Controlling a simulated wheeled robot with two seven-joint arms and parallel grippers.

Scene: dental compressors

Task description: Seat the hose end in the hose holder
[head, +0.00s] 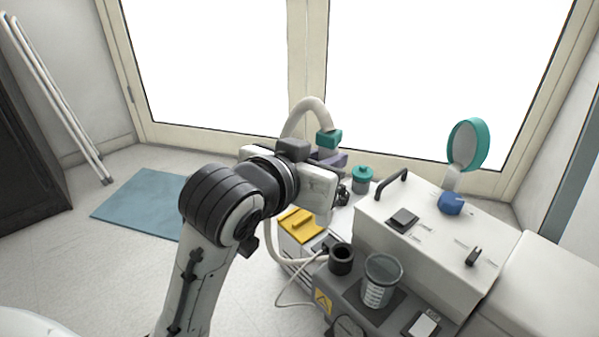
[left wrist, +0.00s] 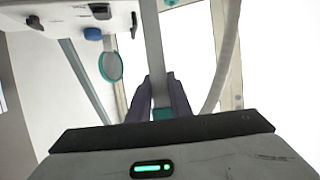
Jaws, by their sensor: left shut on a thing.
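The hose (head: 308,104) is pale and ribbed, and arcs up behind my left gripper (head: 331,160). Its teal collar (head: 328,139) is at the purple fingers, which are shut on the hose end. In the left wrist view, the left gripper (left wrist: 163,92) has a purple finger on each side of a pale tube (left wrist: 153,50), with teal (left wrist: 161,114) low between them. A black open-topped round socket (head: 341,257), which looks like the hose holder, stands on the machine's front below the gripper, well apart from the hose end. The hose tip is hidden.
A clear measuring cup (head: 381,281) stands right of the black socket. A white machine housing (head: 430,225) with a black handle is at right, with a teal round-headed part (head: 467,146) above it. A teal-lidded jar (head: 362,179) and yellow panel (head: 299,224) are near the gripper.

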